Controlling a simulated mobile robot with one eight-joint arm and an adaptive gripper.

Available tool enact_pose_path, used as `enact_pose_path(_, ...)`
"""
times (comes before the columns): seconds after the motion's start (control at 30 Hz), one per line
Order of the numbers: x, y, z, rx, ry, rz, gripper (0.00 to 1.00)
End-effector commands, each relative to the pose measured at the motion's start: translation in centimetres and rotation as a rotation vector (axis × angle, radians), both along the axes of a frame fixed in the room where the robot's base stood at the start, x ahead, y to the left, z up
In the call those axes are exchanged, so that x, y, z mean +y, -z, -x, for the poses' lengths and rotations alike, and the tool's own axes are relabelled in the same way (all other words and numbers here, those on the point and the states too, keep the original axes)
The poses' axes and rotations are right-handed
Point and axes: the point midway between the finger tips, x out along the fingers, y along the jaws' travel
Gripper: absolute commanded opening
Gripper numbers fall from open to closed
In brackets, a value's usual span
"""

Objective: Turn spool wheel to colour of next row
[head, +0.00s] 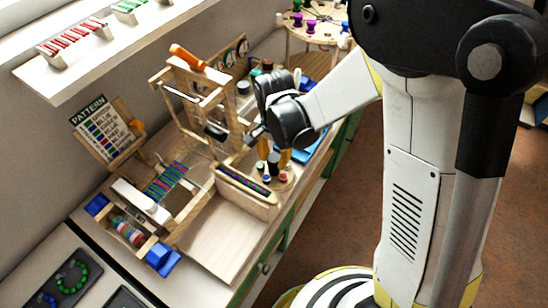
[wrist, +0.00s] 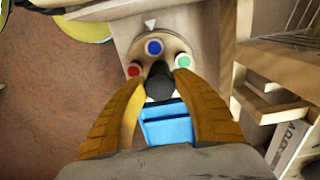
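The spool wheel (wrist: 180,44) is a round wooden disc with a black centre knob (wrist: 160,84). In the wrist view a blue spool (wrist: 154,47) sits by the white pointer (wrist: 150,23), a red spool (wrist: 134,69) is at left and a green spool (wrist: 183,61) at right. In the head view the wheel (head: 285,184) is partly hidden by my gripper (head: 273,157). The pattern board (head: 100,130) shows coloured rows, too small to read.
A wooden loom (head: 165,182) with coloured rows stands left of the wheel. A wooden frame with an orange handle (head: 188,57) stands behind. A long bead holder (head: 245,184) is close to the wheel. A blue tray (wrist: 168,126) lies near the fingers. The front wooden tray (head: 222,240) is clear.

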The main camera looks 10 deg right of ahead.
Motion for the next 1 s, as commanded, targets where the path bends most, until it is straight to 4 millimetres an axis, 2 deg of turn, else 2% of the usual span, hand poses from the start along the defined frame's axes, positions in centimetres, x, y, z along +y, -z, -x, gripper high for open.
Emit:
enact_pose_path(0.47, -0.01, 0.06, 0.01, 0.000, -0.082, 0.000, 0.04)
enact_pose_path(1.0, -0.01, 0.11, 0.02, 0.000, -0.545, 0.000, 0.04)
